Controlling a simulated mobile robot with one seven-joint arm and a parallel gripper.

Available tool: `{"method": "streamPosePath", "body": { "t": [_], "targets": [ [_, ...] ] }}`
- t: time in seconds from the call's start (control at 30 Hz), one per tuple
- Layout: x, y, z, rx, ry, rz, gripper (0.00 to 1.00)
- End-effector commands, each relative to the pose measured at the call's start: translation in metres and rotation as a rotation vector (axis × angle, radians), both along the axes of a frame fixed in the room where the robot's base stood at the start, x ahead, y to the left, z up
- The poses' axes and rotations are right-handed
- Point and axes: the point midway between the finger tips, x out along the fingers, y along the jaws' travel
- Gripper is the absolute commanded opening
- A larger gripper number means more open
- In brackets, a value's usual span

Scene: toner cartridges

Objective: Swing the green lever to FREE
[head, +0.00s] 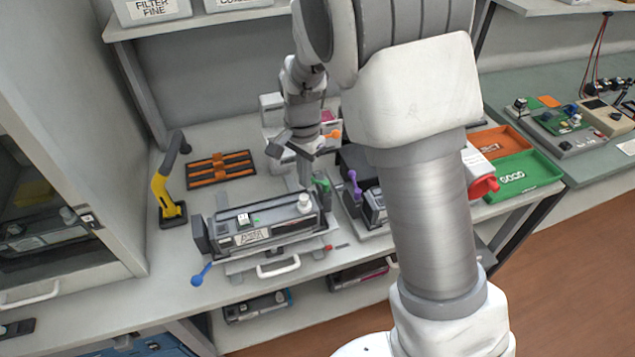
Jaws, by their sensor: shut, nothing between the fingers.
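The green lever (322,185) stands at the right end of a grey and black cartridge unit (258,230) on the bench. Its foot is partly hidden, and I cannot read any FREE mark. My gripper (304,183) points down just left of the green lever, over the right part of the unit. Its fingers are shut with nothing between them. I cannot tell whether they touch the lever. A blue lever (201,274) sticks out at the unit's left end, slanting down to the front.
A purple lever (354,184) stands on a dark unit to the right. An orange lever (333,133) is behind. Orange (498,143) and green (523,176) trays are at right. My arm hides the middle right.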

Motion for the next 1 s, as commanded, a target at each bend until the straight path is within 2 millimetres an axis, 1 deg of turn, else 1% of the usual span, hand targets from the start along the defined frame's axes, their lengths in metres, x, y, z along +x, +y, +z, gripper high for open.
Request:
{"method": "streamPosePath", "body": {
  "t": [0.4,0.73,1.0],
  "targets": [
    [0.008,-0.001,0.001,0.001,-0.001,-0.001,0.00],
    [0.008,-0.001,0.000,0.000,0.000,0.000,0.00],
    [0.015,-0.002,0.000,-0.001,0.001,0.000,0.00]
  ]
}}
